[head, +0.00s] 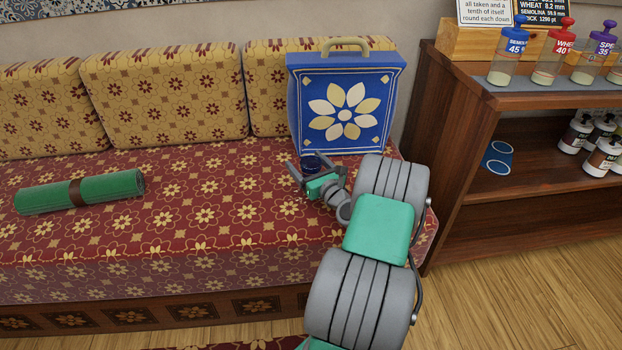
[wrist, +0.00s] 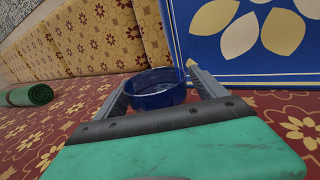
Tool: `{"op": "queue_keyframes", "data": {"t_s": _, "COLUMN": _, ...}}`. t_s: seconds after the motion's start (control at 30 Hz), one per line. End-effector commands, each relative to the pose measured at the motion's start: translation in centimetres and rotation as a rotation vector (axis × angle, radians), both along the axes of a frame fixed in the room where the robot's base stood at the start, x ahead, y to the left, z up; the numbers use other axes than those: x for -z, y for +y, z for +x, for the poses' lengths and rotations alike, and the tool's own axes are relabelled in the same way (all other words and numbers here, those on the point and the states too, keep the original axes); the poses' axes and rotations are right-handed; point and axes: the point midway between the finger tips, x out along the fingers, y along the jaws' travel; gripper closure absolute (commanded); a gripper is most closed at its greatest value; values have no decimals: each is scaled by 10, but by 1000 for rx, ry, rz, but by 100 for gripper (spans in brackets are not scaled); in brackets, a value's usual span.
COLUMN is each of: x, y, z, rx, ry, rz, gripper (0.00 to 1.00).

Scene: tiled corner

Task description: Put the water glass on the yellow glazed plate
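A dark blue glass (wrist: 155,92), the only glass-like thing near my gripper, sits low over the patterned red seat; it also shows in the head view (head: 312,162). My gripper (head: 318,166) is low over the seat in front of the blue bag, its fingers spread on either side of the glass. In the wrist view the gripper (wrist: 157,84) has the glass between its fingers, close to both. In the head view a gap shows beside the glass. I cannot tell whether a finger touches it. No yellow glazed plate shows in either view.
A blue flower-patterned bag (head: 345,105) stands just behind my gripper. A green roll (head: 80,191) lies at the left of the seat (head: 215,215); the seat between is clear. A wooden shelf (head: 470,130) at the right holds shakers, bottles and a blue item (head: 497,157).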

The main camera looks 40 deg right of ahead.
Motion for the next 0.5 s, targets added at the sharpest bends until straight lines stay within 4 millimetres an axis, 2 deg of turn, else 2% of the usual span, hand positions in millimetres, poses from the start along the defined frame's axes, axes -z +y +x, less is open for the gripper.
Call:
{"op": "queue_keyframes", "data": {"t_s": 0.07, "x": 0, "y": 1, "z": 0, "rx": -1, "ry": 0, "rz": 0, "gripper": 25}}
{"op": "queue_keyframes", "data": {"t_s": 0.5, "x": 0, "y": 1, "z": 0, "rx": -2, "ry": 0, "rz": 0, "gripper": 61}}
